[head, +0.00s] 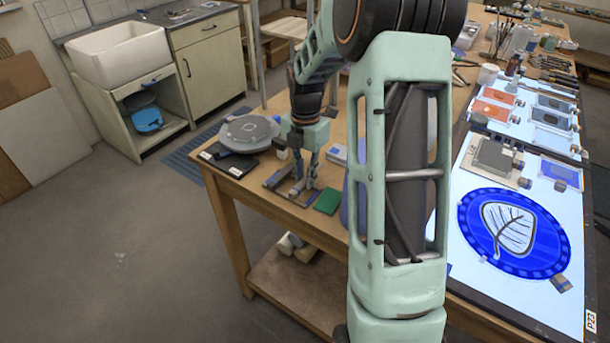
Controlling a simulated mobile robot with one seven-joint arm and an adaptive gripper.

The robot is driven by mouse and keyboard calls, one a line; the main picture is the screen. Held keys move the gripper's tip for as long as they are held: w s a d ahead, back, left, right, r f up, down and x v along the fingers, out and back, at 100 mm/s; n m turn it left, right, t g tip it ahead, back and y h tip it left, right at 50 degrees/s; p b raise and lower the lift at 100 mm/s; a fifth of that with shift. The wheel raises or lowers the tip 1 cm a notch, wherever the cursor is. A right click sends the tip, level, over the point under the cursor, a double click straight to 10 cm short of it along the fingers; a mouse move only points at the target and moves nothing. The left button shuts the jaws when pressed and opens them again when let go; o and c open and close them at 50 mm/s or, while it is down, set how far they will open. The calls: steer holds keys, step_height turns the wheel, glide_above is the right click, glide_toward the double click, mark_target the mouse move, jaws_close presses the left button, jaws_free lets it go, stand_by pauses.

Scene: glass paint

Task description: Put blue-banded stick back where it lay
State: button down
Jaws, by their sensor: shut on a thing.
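My gripper (298,190) points down low over the near left part of the wooden table (325,225). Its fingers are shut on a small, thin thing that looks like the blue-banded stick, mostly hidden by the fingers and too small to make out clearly. A small flat dark-and-blue piece (272,181) lies right below and beside the fingertips. I cannot tell whether the held thing touches it or the table.
A grey round turntable (249,131) and a black pad (228,164) stand left of my gripper. A green block (327,201) lies close on its right. My arm hides the table's middle. A light panel (462,260) with a blue leaf disc (470,215) lies right.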

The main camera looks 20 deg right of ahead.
steer(key=shift+f, duration=0.55)
stand_by(1.1)
steer(key=c, duration=1.8)
jaws_free()
steer(key=shift+o, duration=0.2)
